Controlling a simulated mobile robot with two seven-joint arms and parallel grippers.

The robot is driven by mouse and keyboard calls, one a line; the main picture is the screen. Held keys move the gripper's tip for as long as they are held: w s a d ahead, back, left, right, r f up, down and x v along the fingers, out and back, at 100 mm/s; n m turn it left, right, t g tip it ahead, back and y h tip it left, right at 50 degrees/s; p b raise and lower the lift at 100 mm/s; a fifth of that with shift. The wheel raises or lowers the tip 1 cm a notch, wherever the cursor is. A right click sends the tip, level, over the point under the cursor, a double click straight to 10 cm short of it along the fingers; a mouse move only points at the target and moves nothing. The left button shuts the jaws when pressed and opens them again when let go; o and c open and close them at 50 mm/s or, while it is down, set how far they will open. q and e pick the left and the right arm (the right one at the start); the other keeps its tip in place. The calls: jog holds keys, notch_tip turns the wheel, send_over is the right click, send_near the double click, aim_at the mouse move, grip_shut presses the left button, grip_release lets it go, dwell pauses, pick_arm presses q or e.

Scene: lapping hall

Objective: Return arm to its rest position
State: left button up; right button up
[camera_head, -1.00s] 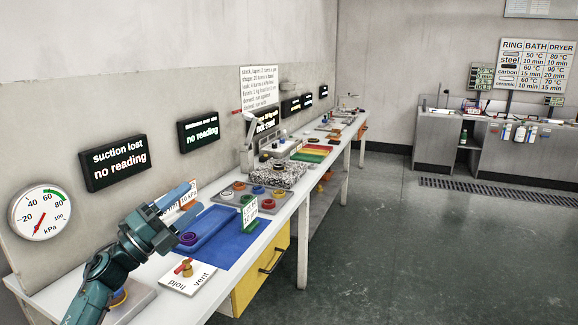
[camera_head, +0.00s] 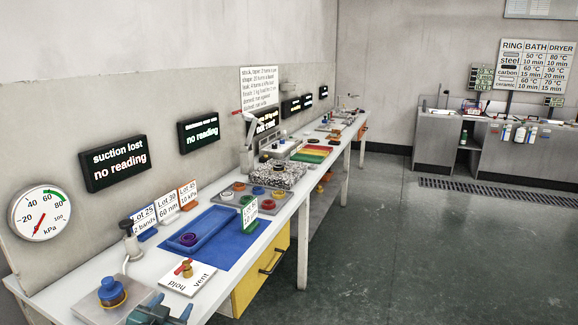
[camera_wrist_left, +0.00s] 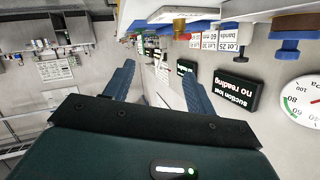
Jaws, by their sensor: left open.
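My left gripper (camera_head: 162,312) shows at the bottom edge of the head view, low by the near end of the white bench (camera_head: 60,284). Most of that arm is out of the picture. In the left wrist view its two blue fingers (camera_wrist_left: 158,90) stand wide apart with nothing held between them. My right gripper is in neither view.
On the bench are a blue knob (camera_head: 111,291), a hold/vent card (camera_head: 188,279), a blue tray (camera_head: 205,232) with a purple ring (camera_head: 188,239), and several lot cards (camera_head: 167,207). A yellow drawer (camera_head: 262,270) hangs below. The floor (camera_head: 400,250) at right is clear.

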pick_arm(q)
jog(key=s+d+f+g+h, duration=0.1)
jog(key=s+d+f, duration=0.2)
jog(key=s, duration=0.6)
jog(key=s+d+f+g+h, duration=0.1)
jog(key=s+d+f, duration=0.3)
jog(key=s, duration=0.6)
jog(key=s+d+f+g, duration=0.2)
jog(key=s+d+f, duration=0.2)
jog(key=s, duration=0.5)
jog(key=shift+s+d+n+h, duration=0.4)
jog(key=shift+d, duration=0.4)
